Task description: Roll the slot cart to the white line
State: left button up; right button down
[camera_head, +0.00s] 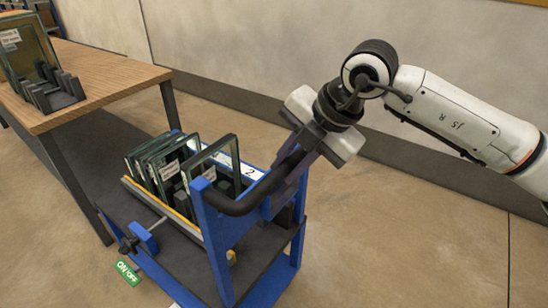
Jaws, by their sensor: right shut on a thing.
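The slot cart (207,217) is a blue frame on a dark lower shelf, with several framed glass panes standing in its slots and a label with a 2. Its black push handle (241,206) curves up at the right end. My right gripper (292,158) comes in from the right and is shut on the handle's upper part. The arm partly covers the grip. A small piece of white (175,305) shows on the floor at the bottom edge; I cannot tell if it is the white line. My left gripper is not in view.
A wooden table (115,83) stands at the left, close to the cart, with a glass pane in a dark slotted rack (55,92). A green ON/OFF label (128,272) shows by the cart's lower left. A wall runs along the back. Floor at the right is clear.

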jog(key=shift+w+a, duration=0.55)
jog(key=shift+a, duration=0.15)
jog(key=shift+w+a, duration=0.5)
jog(key=shift+a, duration=0.2)
jog(key=shift+d, duration=0.1)
jog(key=shift+w+a+r+p, duration=0.15)
jog(key=shift+w+a, duration=0.2)
jog(key=shift+a, duration=0.25)
jog(key=shift+w+a+f+p, duration=0.1)
jog(key=shift+w+a, duration=0.3)
jog(key=shift+a, duration=0.25)
jog(key=shift+w+a+r+p, duration=0.15)
jog(key=shift+w+a, duration=0.2)
jog(key=shift+a, duration=0.25)
jog(key=shift+w+a+f, duration=0.15)
jog(key=shift+w+a, duration=0.35)
jog(key=shift+a, duration=0.15)
